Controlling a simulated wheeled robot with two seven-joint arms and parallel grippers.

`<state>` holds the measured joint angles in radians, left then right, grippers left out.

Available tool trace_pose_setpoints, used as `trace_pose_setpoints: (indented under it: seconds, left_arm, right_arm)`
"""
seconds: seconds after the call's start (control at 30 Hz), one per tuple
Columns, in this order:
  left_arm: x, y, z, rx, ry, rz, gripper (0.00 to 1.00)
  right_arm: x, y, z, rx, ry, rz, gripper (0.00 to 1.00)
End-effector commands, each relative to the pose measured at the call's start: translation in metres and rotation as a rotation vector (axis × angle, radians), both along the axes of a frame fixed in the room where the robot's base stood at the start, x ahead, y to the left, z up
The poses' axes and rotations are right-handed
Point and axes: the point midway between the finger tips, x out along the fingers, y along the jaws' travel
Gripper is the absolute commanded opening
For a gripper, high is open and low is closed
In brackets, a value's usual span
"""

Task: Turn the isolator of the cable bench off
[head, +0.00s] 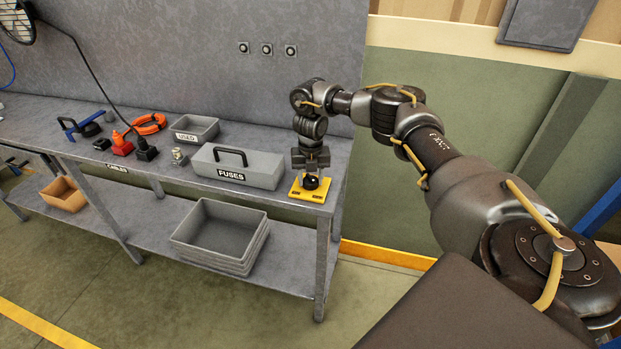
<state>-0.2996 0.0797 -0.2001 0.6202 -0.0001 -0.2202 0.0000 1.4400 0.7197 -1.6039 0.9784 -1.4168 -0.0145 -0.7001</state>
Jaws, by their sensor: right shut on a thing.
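The cable bench (250,204) is a grey metal table with a "CABLES" label on its front edge. The isolator has a yellow base plate (299,193) near the right end of the bench top and a small black knob (311,182) on it. My right gripper (311,173) points down over the plate and is shut on the black knob. The gripper hides part of the knob, and I cannot read its turned position. My left gripper is not in view.
A grey "FUSES" box (262,167) stands just left of the isolator. A grey "USED" tray (194,129), an orange cable coil (149,124) and black and red plugs are further left. Grey stacked bins (220,231) sit on the lower shelf. Floor right of the bench is clear.

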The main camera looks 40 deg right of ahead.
Motion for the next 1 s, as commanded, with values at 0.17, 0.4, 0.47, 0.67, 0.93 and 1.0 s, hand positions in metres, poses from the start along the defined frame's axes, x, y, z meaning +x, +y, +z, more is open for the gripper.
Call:
trace_pose_setpoints:
  seconds: [0.17,0.4,0.47,0.67,0.93,1.0]
  left_arm:
    - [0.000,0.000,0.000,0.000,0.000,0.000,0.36]
    - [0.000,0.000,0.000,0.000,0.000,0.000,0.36]
    - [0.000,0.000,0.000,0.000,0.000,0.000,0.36]
    - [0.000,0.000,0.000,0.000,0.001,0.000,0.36]
    - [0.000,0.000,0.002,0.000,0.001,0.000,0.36]
    - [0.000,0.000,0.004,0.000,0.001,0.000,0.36]
  right_arm:
    - [0.000,0.000,0.000,-0.001,0.001,0.002,0.21]
    - [0.000,0.000,0.000,-0.001,0.001,0.001,0.66]
    - [0.000,0.000,0.000,-0.001,0.001,0.001,0.66]
    - [0.001,0.000,0.003,-0.001,-0.001,0.000,0.66]
    - [0.002,0.000,0.048,-0.003,-0.005,0.003,0.66]
    - [0.001,0.000,0.062,-0.002,-0.005,0.003,0.66]
